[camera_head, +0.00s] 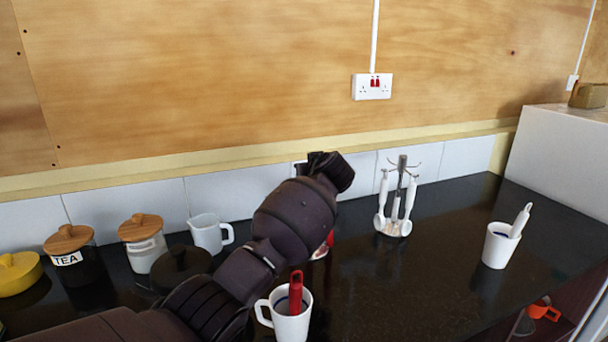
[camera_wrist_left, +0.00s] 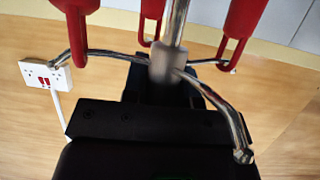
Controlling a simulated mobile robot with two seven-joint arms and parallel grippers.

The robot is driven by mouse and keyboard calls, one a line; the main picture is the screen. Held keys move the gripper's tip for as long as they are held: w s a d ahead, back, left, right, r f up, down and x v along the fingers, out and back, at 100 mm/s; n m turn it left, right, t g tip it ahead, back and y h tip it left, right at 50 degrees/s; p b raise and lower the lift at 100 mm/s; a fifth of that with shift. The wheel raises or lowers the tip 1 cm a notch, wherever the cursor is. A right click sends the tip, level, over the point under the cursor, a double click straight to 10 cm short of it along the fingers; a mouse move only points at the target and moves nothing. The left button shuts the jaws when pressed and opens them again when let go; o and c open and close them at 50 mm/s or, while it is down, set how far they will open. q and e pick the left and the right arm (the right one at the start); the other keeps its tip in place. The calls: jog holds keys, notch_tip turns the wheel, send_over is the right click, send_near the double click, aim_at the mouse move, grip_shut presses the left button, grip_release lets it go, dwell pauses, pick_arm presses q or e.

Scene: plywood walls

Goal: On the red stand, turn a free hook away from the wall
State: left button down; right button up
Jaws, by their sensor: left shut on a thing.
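The red stand (camera_head: 328,242) is mostly hidden behind my left arm in the head view; only a bit of red near its base shows. In the left wrist view, its metal post and grey hub (camera_wrist_left: 166,66) carry curved hooks, with several red-handled utensils (camera_wrist_left: 243,28) hanging. One bare hook (camera_wrist_left: 225,108) curves from the hub toward the lower right, with no utensil on it. My left gripper (camera_head: 332,168) is at the top of the stand. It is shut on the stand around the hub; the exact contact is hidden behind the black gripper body. My right gripper is not in view.
A second stand with white utensils (camera_head: 397,200) stands to the right. A white mug with a red-handled item (camera_head: 290,325) is in front, another white mug (camera_head: 499,247) at right. Jars and a white jug (camera_head: 208,236) are at left. The wall is close behind.

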pick_arm(q)
jog(key=c, duration=1)
grip_release()
jog(key=shift+o, duration=0.5)
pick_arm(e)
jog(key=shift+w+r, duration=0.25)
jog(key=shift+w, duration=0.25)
pick_arm(q)
notch_tip(320, 180, up, 20)
jog(key=shift+p, duration=0.4)
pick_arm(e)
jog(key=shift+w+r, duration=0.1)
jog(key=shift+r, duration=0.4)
